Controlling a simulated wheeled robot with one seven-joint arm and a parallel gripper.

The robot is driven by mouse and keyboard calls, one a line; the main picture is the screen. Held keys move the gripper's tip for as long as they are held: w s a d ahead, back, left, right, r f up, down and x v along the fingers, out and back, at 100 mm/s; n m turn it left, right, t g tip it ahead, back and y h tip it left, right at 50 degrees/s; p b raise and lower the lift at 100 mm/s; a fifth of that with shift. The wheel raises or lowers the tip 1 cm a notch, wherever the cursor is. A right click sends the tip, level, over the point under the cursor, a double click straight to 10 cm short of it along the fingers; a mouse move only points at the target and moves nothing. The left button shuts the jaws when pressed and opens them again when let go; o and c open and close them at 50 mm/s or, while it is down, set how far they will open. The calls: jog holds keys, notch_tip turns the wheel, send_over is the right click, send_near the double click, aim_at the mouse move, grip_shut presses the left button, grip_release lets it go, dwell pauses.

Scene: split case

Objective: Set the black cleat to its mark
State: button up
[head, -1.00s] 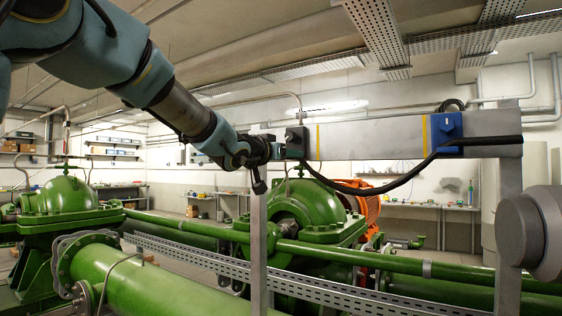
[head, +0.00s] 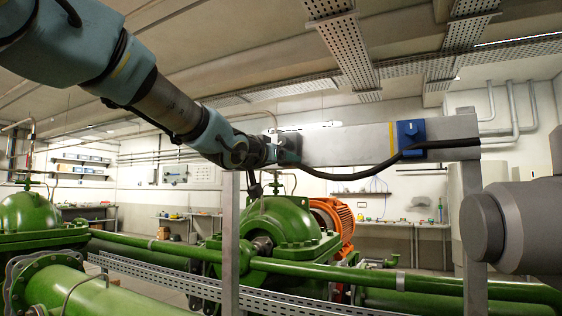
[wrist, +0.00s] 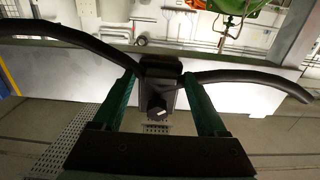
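The black cleat (wrist: 160,88) sits on the face of a grey rail (head: 345,145) in the wrist view, with a dark knob on it. My gripper (wrist: 160,78) has one green-edged finger on each side of it, the tips close against its sides. In the head view my gripper (head: 268,150) reaches the cleat (head: 291,143) near the rail's left end. No yellow mark shows beside the black cleat.
A blue cleat (head: 411,138) holds the cable farther right, with a yellow stripe (head: 392,140) at its left edge. Posts (head: 230,240) carry the rail. Green pumps and pipes (head: 270,225) stand behind and below. A grey cylindrical body (head: 515,225) fills the right side.

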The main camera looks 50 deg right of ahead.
jog(key=v, duration=1)
jog(key=shift+a+b, duration=0.35)
jog(key=shift+a, duration=0.05)
jog(key=w+a+f+n+t+y, duration=0.45)
jog(key=w+a+f, duration=0.45)
jog(key=w+f, duration=0.35)
jog(key=w+a+f+n+y, duration=0.2)
jog(key=w+a+f+y, duration=0.2)
jog(key=a+f, duration=0.35)
jog(key=w+a+f+n+y, duration=0.2)
jog(key=w+a+f+y, duration=0.15)
jog(key=a+f, duration=0.45)
jog(key=s+a+f+n+g+y, duration=0.1)
jog(key=a+f+g+y, duration=0.1)
jog(key=a+f, duration=0.45)
jog(key=s+a+f+n+g+y, duration=0.1)
jog(key=a+f+n+y, duration=0.15)
jog(key=a, duration=0.65)
jog(key=s+a+f+g, duration=0.1)
jog(key=s+a+f, duration=0.1)
jog(key=s+a, duration=0.1)
jog(key=s+a+f+n+g, duration=0.1)
jog(key=s+a+f+g, duration=0.1)
jog(key=s+a+f, duration=0.1)
jog(key=s+a+f+g, duration=0.1)
jog(key=s+a+f, duration=0.2)
jog(key=s+a, duration=0.1)
jog(key=shift+a+f+n+g+y, duration=0.25)
jog(key=shift+a+n+y, duration=0.15)
jog(key=shift+a, duration=0.15)
